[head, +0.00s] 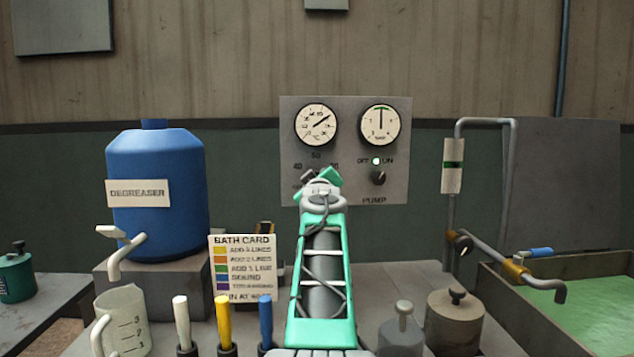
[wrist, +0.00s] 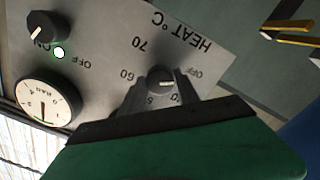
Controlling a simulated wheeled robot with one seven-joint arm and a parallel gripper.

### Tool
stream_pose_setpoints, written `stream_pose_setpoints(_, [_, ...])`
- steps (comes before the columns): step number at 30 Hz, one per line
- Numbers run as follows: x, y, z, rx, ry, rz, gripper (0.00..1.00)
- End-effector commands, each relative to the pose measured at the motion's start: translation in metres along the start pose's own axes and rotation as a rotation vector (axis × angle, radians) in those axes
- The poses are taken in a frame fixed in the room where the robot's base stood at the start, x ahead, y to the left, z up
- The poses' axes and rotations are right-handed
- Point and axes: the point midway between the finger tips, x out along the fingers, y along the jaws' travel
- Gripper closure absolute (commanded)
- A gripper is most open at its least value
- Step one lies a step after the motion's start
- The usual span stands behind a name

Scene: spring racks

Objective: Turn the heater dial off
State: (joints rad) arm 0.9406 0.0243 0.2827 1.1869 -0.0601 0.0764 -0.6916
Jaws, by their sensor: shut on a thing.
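The heater dial (wrist: 162,80) is a small dark grey knob on the grey control panel (wrist: 105,60), under the HEAT °C lettering in the upside-down wrist view. My gripper (wrist: 160,92) has its fingers on either side of the knob and is shut on it. The knob's pale line lies nearly sideways in that view, its right end towards the gap between the OFF and 40 marks. In the head view my gripper (head: 321,180) reaches the panel's lower left and hides the dial. The temperature gauge (head: 316,125) above has its needle pointing up and right.
The pump knob (head: 378,178) sits close to the right of my gripper, under a lit green lamp (head: 376,161). A blue degreaser drum (head: 155,190), a bath card (head: 242,268) and coloured-handled tools stand left. Pipes and a green bath (head: 580,315) are right.

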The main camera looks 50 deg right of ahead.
Motion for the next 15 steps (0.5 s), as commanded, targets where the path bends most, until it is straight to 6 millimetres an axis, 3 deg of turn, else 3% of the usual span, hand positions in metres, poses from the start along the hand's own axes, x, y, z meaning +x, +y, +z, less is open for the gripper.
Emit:
stream_pose_setpoints(6, [0.0002, -0.0005, 0.0007, -0.001, -0.001, -0.001, 1.00])
stream_pose_setpoints(7, [0.0002, -0.0005, 0.0007, 0.000, -0.001, -0.001, 0.60])
stream_pose_setpoints(15, [0.0001, -0.0001, 0.0003, 0.000, 0.000, 0.000, 0.41])
